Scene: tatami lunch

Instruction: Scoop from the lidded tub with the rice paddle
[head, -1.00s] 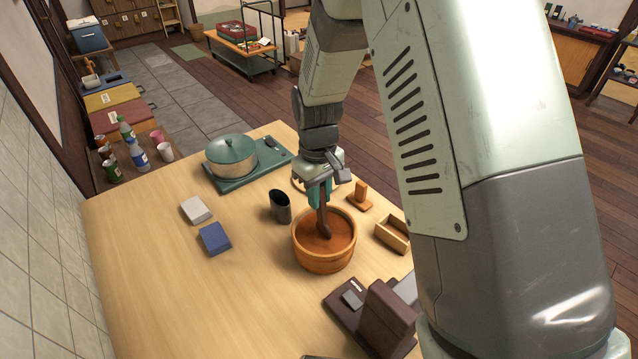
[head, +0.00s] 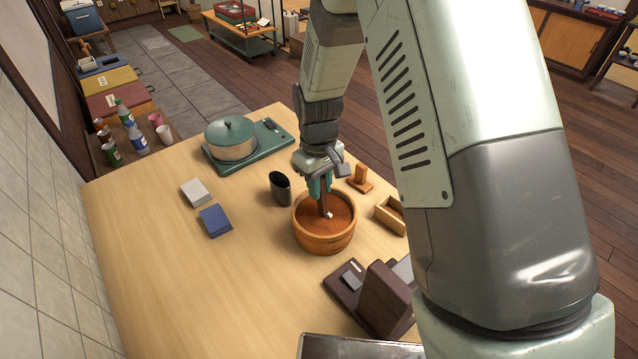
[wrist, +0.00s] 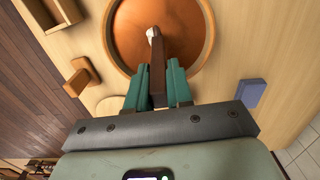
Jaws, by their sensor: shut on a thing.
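The wooden tub (head: 323,244) stands open on the table, with a brown inside; it also shows in the wrist view (wrist: 113,45). My gripper (head: 320,188) is above the tub, its teal fingers (wrist: 157,80) shut on the dark brown rice paddle (wrist: 157,68). The paddle (head: 323,205) points down into the tub, and a small white lump (head: 330,215) shows at its lower end. Whether the lump rests on the paddle or on the tub's bottom, I cannot tell. A pale round disc, perhaps the lid (wrist: 110,105), lies beside the tub in the wrist view.
A black cup (head: 280,188) stands close left of the tub. A wooden stand (head: 360,178) and a small open box (head: 390,215) are to its right. A dark brown stand (head: 375,295) is in front. A lidded pot (head: 231,142) is at the back. The table's left front is clear.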

